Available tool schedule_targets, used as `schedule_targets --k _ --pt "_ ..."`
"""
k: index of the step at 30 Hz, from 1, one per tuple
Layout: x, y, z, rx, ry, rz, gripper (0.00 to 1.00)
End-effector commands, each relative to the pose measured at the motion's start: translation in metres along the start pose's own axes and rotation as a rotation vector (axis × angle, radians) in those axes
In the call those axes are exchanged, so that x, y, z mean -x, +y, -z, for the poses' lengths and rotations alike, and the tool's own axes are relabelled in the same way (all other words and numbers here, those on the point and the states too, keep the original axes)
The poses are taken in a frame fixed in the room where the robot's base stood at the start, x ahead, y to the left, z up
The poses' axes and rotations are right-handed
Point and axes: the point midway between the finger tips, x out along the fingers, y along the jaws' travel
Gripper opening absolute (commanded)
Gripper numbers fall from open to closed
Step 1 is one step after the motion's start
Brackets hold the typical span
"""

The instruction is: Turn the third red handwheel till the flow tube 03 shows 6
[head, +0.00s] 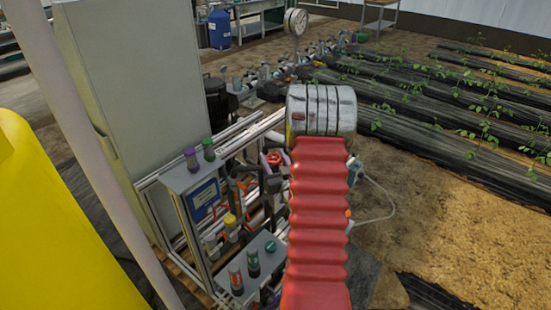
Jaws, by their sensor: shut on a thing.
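A small red round part (273,159), which looks like a red handwheel, shows on the skid just left of my red ribbed arm sleeve. I cannot tell which handwheel in the row it is. Other handwheels may be hidden behind my arm. Flow tube 03 and its reading cannot be made out. My gripper cannot be picked out; my arm, with its silver joint and red sleeve, covers the right side of the skid, and dark parts beside it are too small to tell apart.
The skid's metal frame (178,226) carries a blue panel (203,200), a purple-capped part (191,158) and a green knob (270,247). A grey cabinet (135,90) stands behind left, a yellow tank (45,230) at left. Plant beds (440,110) lie right; bare soil is nearer.

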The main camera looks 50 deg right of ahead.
Motion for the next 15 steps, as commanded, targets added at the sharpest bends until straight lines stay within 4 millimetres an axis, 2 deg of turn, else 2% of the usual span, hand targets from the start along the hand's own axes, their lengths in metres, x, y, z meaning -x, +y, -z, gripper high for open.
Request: schedule_targets --k 15 --pt "0.0 -0.002 0.0011 0.002 0.002 -0.05 0.25"
